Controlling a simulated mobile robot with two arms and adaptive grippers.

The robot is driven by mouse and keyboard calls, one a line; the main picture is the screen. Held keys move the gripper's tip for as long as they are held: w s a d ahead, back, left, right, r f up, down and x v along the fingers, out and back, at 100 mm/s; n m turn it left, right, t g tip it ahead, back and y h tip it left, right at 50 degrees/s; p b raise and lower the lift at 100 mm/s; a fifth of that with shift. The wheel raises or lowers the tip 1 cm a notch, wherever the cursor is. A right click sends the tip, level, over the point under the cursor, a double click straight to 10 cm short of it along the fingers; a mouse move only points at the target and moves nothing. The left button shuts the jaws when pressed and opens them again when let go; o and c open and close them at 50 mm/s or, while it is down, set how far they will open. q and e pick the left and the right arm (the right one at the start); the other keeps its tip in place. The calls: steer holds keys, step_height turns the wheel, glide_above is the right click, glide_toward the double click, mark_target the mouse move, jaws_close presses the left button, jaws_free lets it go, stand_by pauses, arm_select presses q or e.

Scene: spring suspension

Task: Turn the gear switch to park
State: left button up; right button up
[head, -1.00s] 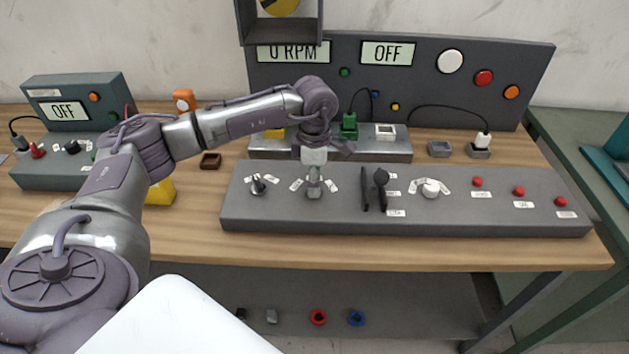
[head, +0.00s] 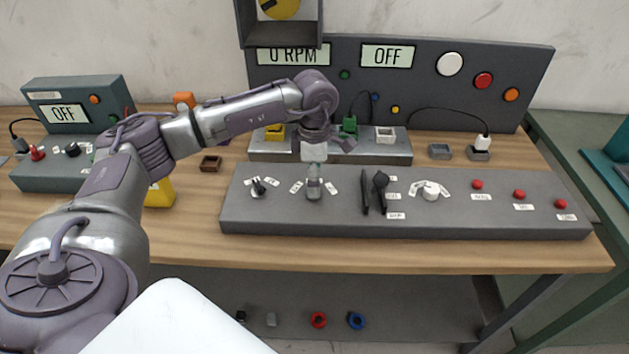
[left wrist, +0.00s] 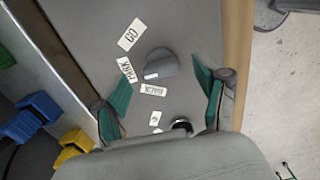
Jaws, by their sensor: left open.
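The gear switch (left wrist: 162,64) is a round grey knob with a white mark on its rim in the left wrist view. The labels GO (left wrist: 130,35), PARK (left wrist: 126,70) and BACK (left wrist: 153,90) lie around it. The white mark is at the knob's lower left, facing the gap between PARK and BACK. My left gripper (left wrist: 162,78) is open, with one green-padded finger on each side of the knob; contact cannot be told. In the head view my left gripper (head: 314,175) points down over the panel (head: 340,222) and partly hides the knob. My right gripper is out of view.
On the panel, a small dark switch (head: 258,187) stands left of my gripper. A black lever (head: 380,182), a white knob (head: 430,190) and red buttons (head: 519,194) stand to the right. Displays behind read 0 RPM (head: 293,55) and OFF (head: 387,55).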

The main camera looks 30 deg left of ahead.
arm_select(q)
step_height(320, 180, up, 10)
steer(key=shift+r, duration=0.2)
stand_by(0.6)
